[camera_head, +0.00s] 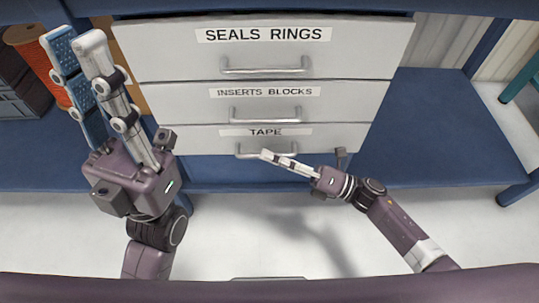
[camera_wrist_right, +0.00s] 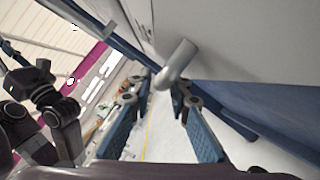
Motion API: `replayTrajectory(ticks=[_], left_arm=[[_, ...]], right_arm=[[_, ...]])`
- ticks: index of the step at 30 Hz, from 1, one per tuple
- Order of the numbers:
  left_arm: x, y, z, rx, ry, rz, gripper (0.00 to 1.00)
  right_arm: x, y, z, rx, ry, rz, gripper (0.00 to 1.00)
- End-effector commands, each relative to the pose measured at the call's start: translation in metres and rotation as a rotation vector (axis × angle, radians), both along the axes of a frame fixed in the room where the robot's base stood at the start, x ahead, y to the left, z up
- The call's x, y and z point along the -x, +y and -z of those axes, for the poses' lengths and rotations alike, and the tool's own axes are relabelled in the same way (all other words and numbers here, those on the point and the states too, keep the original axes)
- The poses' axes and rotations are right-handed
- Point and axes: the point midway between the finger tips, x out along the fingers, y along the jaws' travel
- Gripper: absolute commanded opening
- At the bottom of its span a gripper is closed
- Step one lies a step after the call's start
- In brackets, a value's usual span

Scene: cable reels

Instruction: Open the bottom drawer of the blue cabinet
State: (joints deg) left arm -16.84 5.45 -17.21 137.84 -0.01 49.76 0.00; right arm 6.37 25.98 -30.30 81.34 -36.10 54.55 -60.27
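The bottom drawer (camera_head: 210,140) of the blue cabinet is a pale grey front labelled TAPE. It looks closed, in line with the drawers above. Its metal bar handle (camera_head: 247,152) is partly hidden by my right gripper (camera_head: 264,155), which reaches it from the lower right. In the right wrist view, one end of the handle (camera_wrist_right: 177,62) lies between the fingertips of my right gripper (camera_wrist_right: 163,84). The fingers stand apart on either side of it; whether they touch it is unclear. My left gripper (camera_head: 72,42) is open and empty, raised left of the drawers.
Two more drawers are above, SEALS RINGS (camera_head: 160,50) and INSERTS BLOCKS (camera_head: 185,100), each with a bar handle. An orange spool (camera_head: 40,55) stands behind my left gripper. A blue shelf (camera_head: 440,130) extends right. Pale floor in front is clear.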

Motion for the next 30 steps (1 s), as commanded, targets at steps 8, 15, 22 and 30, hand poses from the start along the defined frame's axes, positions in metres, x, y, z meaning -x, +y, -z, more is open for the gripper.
replayTrajectory(ticks=[8,15,22,30], left_arm=[[0.0000,-0.0002,-0.0006,-0.001,-0.004,0.000,0.16],[0.0000,-0.0003,-0.0007,-0.001,-0.003,0.000,0.16],[-0.0001,-0.0003,-0.0007,-0.001,-0.003,0.000,0.16],[-0.0003,-0.0003,-0.0003,-0.001,-0.003,0.000,0.16]], right_arm=[[-0.0030,0.0071,-0.0021,0.000,0.000,0.001,0.17],[-0.0028,0.0069,-0.0020,0.000,0.000,0.001,0.02],[-0.0028,0.0067,-0.0019,0.000,0.000,0.001,0.00],[-0.0026,0.0067,-0.0014,0.000,0.001,0.001,0.00]])
